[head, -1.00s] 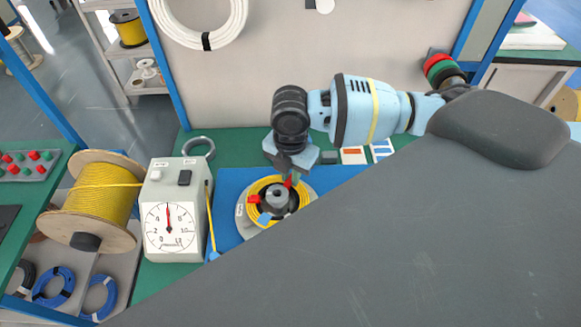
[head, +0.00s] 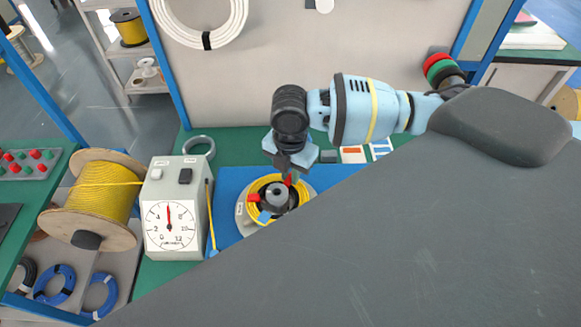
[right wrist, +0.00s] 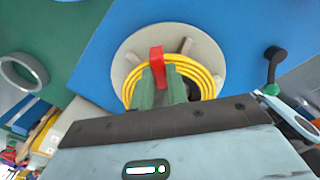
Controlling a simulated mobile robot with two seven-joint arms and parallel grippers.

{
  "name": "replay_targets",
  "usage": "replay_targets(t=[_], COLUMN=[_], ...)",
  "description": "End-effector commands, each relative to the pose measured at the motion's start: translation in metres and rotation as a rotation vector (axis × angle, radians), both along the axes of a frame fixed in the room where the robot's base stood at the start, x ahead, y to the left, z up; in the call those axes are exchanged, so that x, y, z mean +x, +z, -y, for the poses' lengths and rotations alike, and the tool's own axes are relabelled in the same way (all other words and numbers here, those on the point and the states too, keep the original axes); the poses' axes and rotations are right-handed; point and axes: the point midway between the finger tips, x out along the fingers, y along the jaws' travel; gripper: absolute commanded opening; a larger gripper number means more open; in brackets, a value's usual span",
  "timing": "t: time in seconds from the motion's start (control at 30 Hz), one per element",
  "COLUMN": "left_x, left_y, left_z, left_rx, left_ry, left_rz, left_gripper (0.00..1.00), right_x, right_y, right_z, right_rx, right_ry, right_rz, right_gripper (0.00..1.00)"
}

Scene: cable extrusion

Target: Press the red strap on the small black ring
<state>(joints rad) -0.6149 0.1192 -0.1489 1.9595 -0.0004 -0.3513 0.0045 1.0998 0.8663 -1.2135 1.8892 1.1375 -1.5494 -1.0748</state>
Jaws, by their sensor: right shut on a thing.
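A yellow cable coil (head: 262,184) lies around a dark grey hub (head: 277,193) on a pale round disc (head: 242,219). My right gripper (head: 291,174) points down over the far side of the coil. Its green fingertips are shut on a red strap (right wrist: 157,56), which stands up across the coil in the right wrist view; its red also shows in the head view (head: 288,181). A second red piece (head: 254,198) and a blue piece (head: 264,216) sit on the coil's left and near sides. I cannot pick out a small black ring with certainty at the disc. My left gripper is out of view.
A white box with a dial (head: 170,215) stands left of the blue mat (head: 228,185). A yellow cable spool (head: 100,195) is further left. A grey ring (head: 199,143) lies behind the box. A large grey surface covers the lower right of the head view.

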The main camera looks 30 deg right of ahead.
Motion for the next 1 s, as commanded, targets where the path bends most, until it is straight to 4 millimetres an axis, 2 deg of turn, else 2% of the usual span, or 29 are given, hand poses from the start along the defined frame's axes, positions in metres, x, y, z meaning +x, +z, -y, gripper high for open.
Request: replay_targets(t=[0.97, 1.0], left_x=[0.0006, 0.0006], left_y=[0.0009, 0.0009], left_z=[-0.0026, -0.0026], left_rx=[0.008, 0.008], left_ry=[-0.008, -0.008], left_rz=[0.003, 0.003], left_gripper=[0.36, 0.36], right_x=[-0.0031, -0.0031], right_y=[-0.0053, -0.0053], right_z=[0.0001, 0.0001], right_rx=[-0.002, -0.002], right_ry=[0.001, 0.001], right_rz=[-0.011, -0.011], right_gripper=[0.02, 0.16])
